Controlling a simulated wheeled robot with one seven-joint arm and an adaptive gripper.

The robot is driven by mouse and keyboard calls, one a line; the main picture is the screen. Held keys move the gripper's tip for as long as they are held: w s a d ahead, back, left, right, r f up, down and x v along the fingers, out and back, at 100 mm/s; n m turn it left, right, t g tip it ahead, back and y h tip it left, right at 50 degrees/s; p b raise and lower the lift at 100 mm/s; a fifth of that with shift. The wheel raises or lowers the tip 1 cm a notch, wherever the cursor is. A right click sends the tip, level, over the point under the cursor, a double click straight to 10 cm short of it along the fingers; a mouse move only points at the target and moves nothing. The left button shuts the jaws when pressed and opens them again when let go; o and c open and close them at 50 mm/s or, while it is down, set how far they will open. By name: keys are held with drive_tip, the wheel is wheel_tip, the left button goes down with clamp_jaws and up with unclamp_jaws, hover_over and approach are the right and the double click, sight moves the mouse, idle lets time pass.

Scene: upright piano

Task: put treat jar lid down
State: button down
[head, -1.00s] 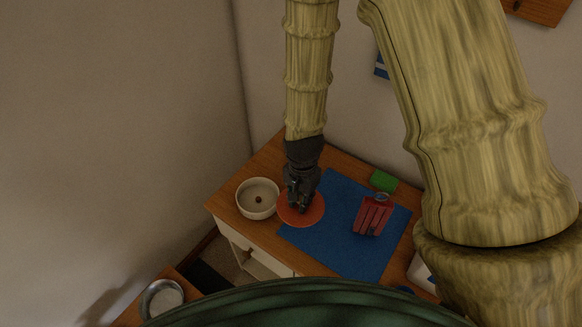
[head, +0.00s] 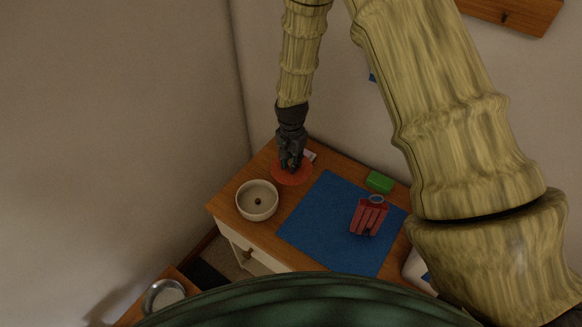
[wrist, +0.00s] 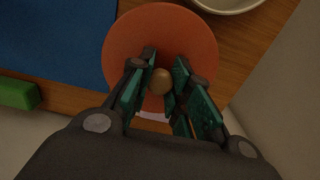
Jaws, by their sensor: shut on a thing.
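The treat jar lid (head: 283,177) is a round orange-red disc with a small brownish knob (wrist: 160,82). My gripper (head: 292,167) points down over the lid and is shut on the knob, which shows between the fingers in the wrist view. The lid is at the back left of the wooden desk top, behind the jar; I cannot tell whether it touches the wood. The jar (head: 245,207) is a round off-white open pot with a small dark treat inside. It stands near the left edge, apart from the lid.
A blue mat (head: 310,225) covers the middle of the desk (head: 226,211), with a red ridged object (head: 368,216) on it. A green block (head: 380,182) lies at its back edge. A small pale item (head: 310,156) lies beside the lid. A metal bowl (head: 163,296) stands lower left.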

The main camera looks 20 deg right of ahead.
drive_tip(key=shift+f+p, duration=0.55)
drive_tip(key=shift+f, duration=1.2)
drive_tip(key=shift+f, duration=0.55)
drive_tip(key=c, duration=1.3)
unclamp_jaws()
drive_tip(key=shift+r, duration=0.15)
drive_tip(key=shift+r+b, duration=1.2)
drive_tip(key=shift+r, duration=5.25)
